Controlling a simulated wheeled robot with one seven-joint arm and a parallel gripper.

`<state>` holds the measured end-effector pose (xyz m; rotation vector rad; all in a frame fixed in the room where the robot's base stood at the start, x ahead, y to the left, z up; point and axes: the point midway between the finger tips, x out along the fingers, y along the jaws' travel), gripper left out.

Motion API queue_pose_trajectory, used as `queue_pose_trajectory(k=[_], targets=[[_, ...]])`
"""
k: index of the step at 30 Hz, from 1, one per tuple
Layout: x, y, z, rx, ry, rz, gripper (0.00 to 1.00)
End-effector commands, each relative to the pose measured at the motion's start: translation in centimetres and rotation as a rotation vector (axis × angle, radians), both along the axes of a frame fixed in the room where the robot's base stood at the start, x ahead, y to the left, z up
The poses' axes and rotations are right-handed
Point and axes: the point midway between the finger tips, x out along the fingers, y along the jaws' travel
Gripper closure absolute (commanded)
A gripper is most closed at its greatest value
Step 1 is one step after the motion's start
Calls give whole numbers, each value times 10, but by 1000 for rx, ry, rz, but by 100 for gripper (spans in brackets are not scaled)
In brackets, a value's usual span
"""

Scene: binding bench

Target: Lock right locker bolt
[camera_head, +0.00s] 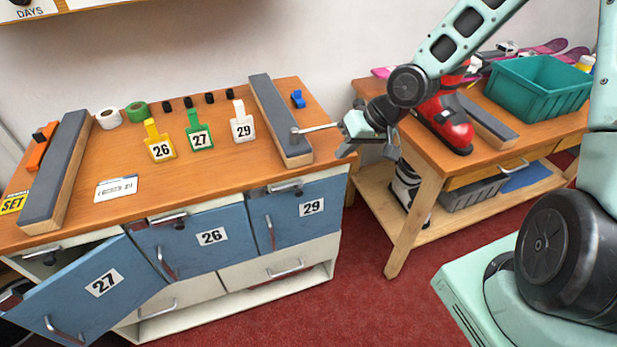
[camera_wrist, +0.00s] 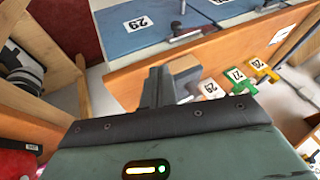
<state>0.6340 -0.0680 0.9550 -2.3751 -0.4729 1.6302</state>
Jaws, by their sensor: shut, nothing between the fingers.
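The right locker is the blue door marked 29 (camera_head: 308,215), closed under the bench top; it also shows in the wrist view (camera_wrist: 125,38). Its metal bolt (camera_head: 285,187) lies across the frame above the door. The bolt also shows beyond my fingers in the wrist view (camera_wrist: 187,38). I cannot tell whether it is fully thrown. My gripper (camera_head: 347,152) is above and right of the bolt, near the bench's right end, and apart from it. In the wrist view its fingers (camera_wrist: 155,88) are together and hold nothing.
Door 27 (camera_head: 100,290) hangs open at left; door 26 (camera_head: 190,245) is closed. A second table (camera_head: 480,165) with a red boot stands at right. Red floor lies clear in front.

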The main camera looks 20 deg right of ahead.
Motion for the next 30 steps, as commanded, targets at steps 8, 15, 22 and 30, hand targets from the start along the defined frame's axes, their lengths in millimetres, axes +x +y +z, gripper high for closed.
queue_pose_trajectory(k=[8, 15, 22, 30], targets=[[7, 10, -22, 1, 2, 4, 100], [21, 26, -58, 0, 2, 6, 100], [33, 45, -90, -2, 1, 5, 100], [32, 69, -99, -2, 2, 2, 100]])
